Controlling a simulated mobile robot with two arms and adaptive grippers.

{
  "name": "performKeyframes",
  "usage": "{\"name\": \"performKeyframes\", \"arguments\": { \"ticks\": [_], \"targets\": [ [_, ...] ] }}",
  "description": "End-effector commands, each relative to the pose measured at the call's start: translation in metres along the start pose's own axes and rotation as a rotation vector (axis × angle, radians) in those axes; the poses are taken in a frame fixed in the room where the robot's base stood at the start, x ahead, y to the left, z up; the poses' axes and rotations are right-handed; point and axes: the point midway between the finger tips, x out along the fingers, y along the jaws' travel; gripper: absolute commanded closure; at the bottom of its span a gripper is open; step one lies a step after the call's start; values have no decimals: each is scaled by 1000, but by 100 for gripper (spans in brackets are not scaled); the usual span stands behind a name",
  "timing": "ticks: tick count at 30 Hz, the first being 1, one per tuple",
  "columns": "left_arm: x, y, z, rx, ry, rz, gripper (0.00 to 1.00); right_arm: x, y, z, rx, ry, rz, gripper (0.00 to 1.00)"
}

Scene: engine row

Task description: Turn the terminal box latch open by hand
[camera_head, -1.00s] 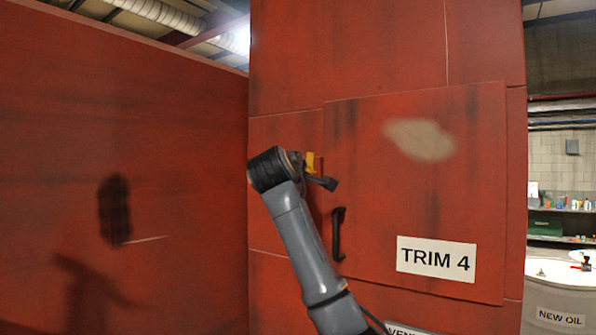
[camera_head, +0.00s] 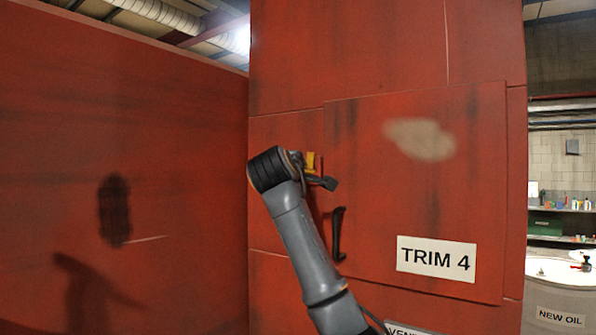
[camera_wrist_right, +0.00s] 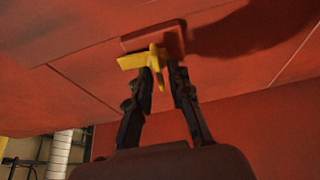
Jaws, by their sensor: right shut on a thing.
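The yellow latch (camera_head: 310,162) sits at the left edge of the red terminal box door marked TRIM 4 (camera_head: 385,205). In the right wrist view the latch (camera_wrist_right: 133,62) is on a red block (camera_wrist_right: 172,38), with one arm pointing left and a stub between my fingers. My right gripper (camera_wrist_right: 163,76) is shut on this stub; in the head view the gripper (camera_head: 320,181) is small and partly hidden by my own wrist. The door lies flush against the panel. My left gripper is not in view.
A black handle (camera_head: 338,233) is on the door below the latch.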

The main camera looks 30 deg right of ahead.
Motion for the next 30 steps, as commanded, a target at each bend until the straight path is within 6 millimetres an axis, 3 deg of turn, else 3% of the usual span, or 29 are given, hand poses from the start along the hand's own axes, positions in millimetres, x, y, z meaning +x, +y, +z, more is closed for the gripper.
{"name": "performKeyframes", "arguments": {
  "ticks": [2,3,4,17,30],
  "targets": [
    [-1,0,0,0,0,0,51,0,7,5,5,-5,15,100],
    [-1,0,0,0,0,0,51,0,7,5,5,-5,15,74],
    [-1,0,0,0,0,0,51,0,7,5,5,-5,15,71],
    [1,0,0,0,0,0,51,-1,4,4,4,-5,12,71],
    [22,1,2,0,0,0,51,-31,0,2,3,-2,11,71]
  ]
}}
